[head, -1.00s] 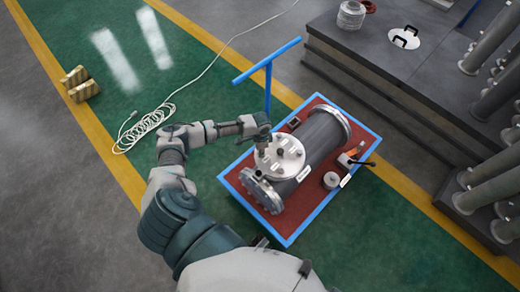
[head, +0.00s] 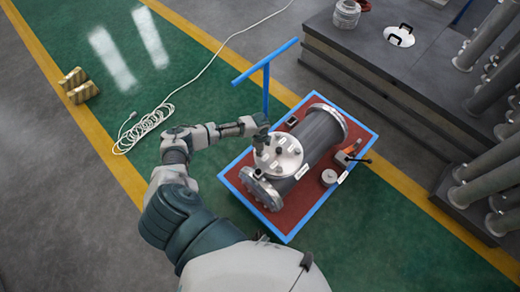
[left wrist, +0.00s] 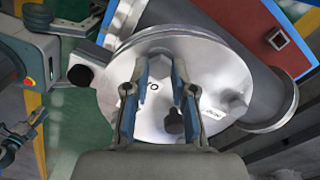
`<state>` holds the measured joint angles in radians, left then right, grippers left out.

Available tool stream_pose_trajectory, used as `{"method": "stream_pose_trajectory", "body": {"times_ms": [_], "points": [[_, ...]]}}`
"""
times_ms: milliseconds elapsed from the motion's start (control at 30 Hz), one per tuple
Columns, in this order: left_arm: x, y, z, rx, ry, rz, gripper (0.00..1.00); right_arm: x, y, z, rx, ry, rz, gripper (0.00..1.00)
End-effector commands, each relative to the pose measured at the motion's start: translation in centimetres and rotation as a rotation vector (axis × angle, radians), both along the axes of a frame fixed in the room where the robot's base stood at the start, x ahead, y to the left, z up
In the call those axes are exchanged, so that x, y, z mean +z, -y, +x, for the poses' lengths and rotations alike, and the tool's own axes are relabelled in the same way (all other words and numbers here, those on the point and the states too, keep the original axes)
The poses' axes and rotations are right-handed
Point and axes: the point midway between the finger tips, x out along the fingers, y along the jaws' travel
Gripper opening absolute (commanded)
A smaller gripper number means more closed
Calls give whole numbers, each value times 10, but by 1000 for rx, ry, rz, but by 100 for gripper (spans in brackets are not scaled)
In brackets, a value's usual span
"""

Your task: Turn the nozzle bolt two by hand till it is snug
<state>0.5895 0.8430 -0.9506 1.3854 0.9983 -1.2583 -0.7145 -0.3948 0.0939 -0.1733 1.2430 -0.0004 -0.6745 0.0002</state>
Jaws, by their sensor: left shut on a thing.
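The flanged shell (head: 318,138) is a grey cylinder with end flanges, lying on a red-topped cart (head: 302,212). Its round, pale nozzle cover (head: 284,160) faces up, with bolts and small white labels; it also fills the middle of the left wrist view (left wrist: 205,70). My left gripper (head: 262,142) is over the cover's far left edge. Another bolt (left wrist: 239,101) stands to the right. My right gripper is out of view.
A blue T-shaped handle (head: 266,62) rises at the cart's back left. An orange tool (head: 345,158) and a small grey cylinder (head: 329,177) sit right of the shell. A dark platform (head: 370,62) stands behind. A pale cable (head: 147,125) lies on the green floor.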

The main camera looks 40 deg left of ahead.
Motion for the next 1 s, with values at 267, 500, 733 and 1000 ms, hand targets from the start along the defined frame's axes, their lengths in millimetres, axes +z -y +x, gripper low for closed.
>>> {"method": "stream_pose_trajectory", "body": {"times_ms": [267,500,733,1000], "points": [[2,-4,1,2,3,6,0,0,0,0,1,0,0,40],[2,-3,2,2,3,5,50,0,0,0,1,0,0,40],[2,-1,2,0,2,2,50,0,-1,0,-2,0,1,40],[41,-2,3,0,6,3,50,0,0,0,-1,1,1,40]]}}
